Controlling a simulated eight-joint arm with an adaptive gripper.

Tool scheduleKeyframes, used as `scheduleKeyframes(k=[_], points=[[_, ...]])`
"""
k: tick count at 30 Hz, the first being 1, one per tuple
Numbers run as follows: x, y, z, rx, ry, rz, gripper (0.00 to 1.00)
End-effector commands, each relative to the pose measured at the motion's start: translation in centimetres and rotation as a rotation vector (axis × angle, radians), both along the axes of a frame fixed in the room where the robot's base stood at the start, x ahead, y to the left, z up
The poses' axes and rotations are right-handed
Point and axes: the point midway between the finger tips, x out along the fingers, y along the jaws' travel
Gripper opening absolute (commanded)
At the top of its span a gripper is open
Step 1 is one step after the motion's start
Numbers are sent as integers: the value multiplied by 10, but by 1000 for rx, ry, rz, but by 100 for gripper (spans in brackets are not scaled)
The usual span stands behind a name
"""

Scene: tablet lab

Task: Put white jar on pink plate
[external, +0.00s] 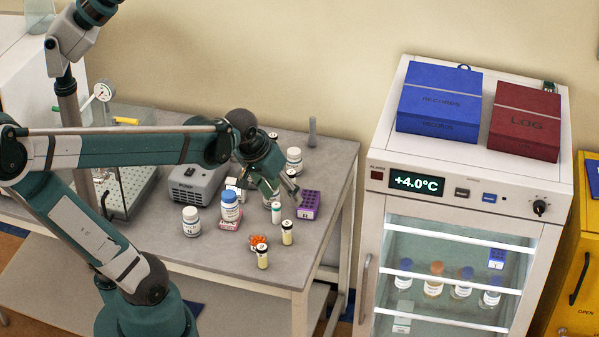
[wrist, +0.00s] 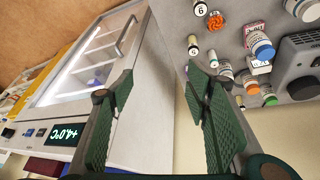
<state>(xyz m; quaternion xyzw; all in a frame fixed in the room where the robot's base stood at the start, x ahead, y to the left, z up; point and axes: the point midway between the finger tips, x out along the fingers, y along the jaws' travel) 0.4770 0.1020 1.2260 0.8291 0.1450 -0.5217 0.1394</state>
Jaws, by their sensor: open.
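A white jar (external: 191,221) with a pale cap stands upright on the grey bench, left of the blue-capped jar; what seems to be the same jar shows at the top right in the wrist view (wrist: 305,10). Another white jar (external: 293,158) stands farther back, behind my gripper. A small pink plate (external: 231,225) lies under the blue-capped jar (external: 230,205), which hides most of it; its pink edge also shows in the wrist view (wrist: 255,26). My gripper (external: 287,196) is open above the bench's right part, with nothing between its fingers (wrist: 160,82).
A purple rack (external: 309,204) stands near the bench's right edge. A grey pump (external: 198,182) is behind the jars. A white fridge (external: 450,215) stands to the right.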

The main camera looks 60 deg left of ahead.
Motion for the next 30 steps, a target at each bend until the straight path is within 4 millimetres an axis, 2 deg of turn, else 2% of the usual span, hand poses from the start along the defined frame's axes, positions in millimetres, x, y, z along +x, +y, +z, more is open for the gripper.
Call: scheduleKeyframes(k=[1,6,15,21,30], points=[[-4,-12,2,10,-14,-38,48],[-14,-44,10,45,-63,-154,48],[-33,-89,19,98,-141,-330,48],[-39,-101,22,114,-167,-383,48],[-39,-103,22,116,-171,-390,48]])
